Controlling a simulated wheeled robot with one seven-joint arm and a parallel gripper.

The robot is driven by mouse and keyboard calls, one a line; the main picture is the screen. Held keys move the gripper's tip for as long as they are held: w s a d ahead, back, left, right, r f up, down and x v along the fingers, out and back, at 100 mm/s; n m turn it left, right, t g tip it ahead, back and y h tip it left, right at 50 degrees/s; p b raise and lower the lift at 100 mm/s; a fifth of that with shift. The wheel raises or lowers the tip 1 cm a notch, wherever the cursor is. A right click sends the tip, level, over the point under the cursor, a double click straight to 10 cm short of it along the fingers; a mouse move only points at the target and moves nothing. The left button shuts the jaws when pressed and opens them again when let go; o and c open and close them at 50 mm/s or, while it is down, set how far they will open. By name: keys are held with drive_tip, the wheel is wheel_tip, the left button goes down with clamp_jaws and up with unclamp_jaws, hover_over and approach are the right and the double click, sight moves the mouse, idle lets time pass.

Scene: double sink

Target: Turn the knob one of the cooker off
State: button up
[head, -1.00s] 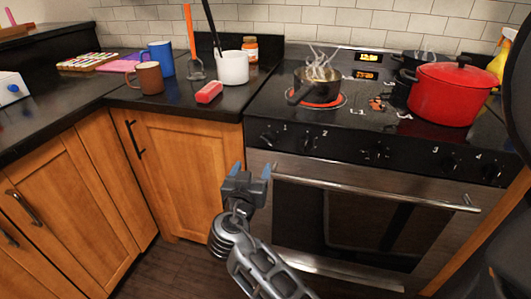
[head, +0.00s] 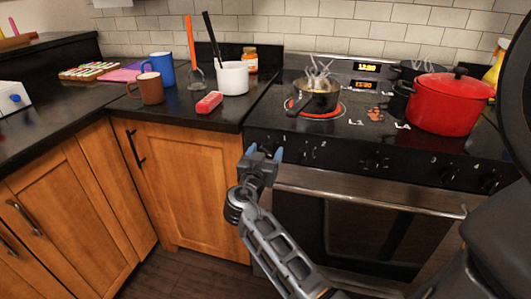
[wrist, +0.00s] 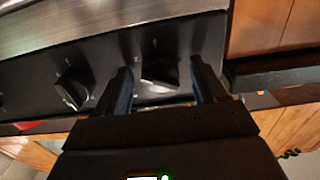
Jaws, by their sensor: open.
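Knob one (wrist: 158,72) is a black knob on the cooker's dark front panel, at the end nearest the wooden cabinet. In the wrist view it stands between the two fingers of my gripper (wrist: 161,82), with a gap visible on both sides. My gripper is open. In the head view my gripper (head: 265,153) is at the panel's left end and largely hides knob one. The cooker (head: 350,212) has a front left burner (head: 335,111) glowing red under a steaming pot (head: 317,97). Whether the fingers touch the knob cannot be told.
Knob two (head: 308,155) is just right of my gripper; it also shows in the wrist view (wrist: 73,89). The oven handle (head: 370,193) runs below the panel. A red pot (head: 445,105) stands at the right. The wooden cabinet (head: 185,180) is left of the cooker.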

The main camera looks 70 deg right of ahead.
drive_tip(key=shift+c, duration=0.4)
drive_tip(key=c, duration=1)
drive_tip(key=shift+o, duration=0.2)
